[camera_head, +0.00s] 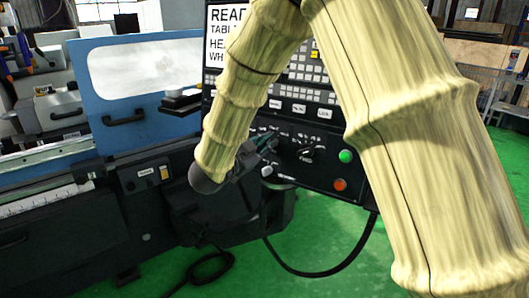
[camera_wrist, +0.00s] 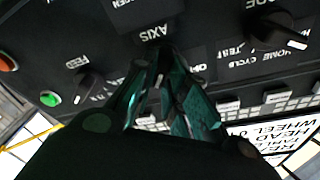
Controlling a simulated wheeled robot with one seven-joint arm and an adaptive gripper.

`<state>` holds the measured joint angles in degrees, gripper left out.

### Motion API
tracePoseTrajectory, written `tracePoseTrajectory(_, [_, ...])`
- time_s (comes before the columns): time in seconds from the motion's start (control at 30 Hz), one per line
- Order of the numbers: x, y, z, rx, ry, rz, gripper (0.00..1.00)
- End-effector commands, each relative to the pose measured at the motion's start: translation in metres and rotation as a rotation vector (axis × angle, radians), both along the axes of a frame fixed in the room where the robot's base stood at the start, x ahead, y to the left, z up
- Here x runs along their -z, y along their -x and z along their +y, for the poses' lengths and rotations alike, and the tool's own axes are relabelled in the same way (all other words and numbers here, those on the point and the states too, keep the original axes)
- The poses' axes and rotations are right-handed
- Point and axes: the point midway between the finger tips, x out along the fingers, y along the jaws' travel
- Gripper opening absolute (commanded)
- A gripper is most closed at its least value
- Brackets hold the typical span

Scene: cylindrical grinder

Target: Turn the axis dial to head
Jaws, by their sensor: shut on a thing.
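The control panel is upside down in the wrist view. The axis dial (camera_wrist: 159,80) sits under the AXIS label, mostly hidden between the fingers of my gripper (camera_wrist: 160,82). The gripper is shut on it, with a finger on each side. A small pale mark shows between the fingers, but I cannot tell which setting the dial points to. In the head view my gripper (camera_head: 266,141) reaches the lower left of the control panel (camera_head: 318,172), and the dial is hidden there.
A feed dial (camera_wrist: 90,85) and a mode dial (camera_wrist: 275,32) flank the gripper. A green button (camera_head: 345,156) and an orange button (camera_head: 340,184) are at the panel's right. The screen (camera_head: 222,35) is partly hidden by my arm. The blue machine door (camera_head: 140,75) stands left.

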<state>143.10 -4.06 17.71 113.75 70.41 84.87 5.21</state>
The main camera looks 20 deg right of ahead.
Motion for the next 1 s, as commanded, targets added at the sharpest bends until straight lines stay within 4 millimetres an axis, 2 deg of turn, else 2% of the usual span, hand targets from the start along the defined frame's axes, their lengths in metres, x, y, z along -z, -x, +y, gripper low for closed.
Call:
tracePoseTrajectory(0.7, [0.0008,0.0008,-0.0008,0.016,-0.053,-0.057,0.00])
tracePoseTrajectory(0.73, [0.0008,0.0008,-0.0008,0.016,-0.053,-0.057,0.20])
tracePoseTrajectory(0.8, [0.0008,0.0008,-0.0006,0.016,-0.053,-0.056,0.32])
tracePoseTrajectory(0.83, [0.0008,0.0007,-0.0006,0.016,-0.053,-0.056,0.36])
tracePoseTrajectory(1.0, [0.0006,0.0004,-0.0002,0.014,-0.053,-0.056,0.36])
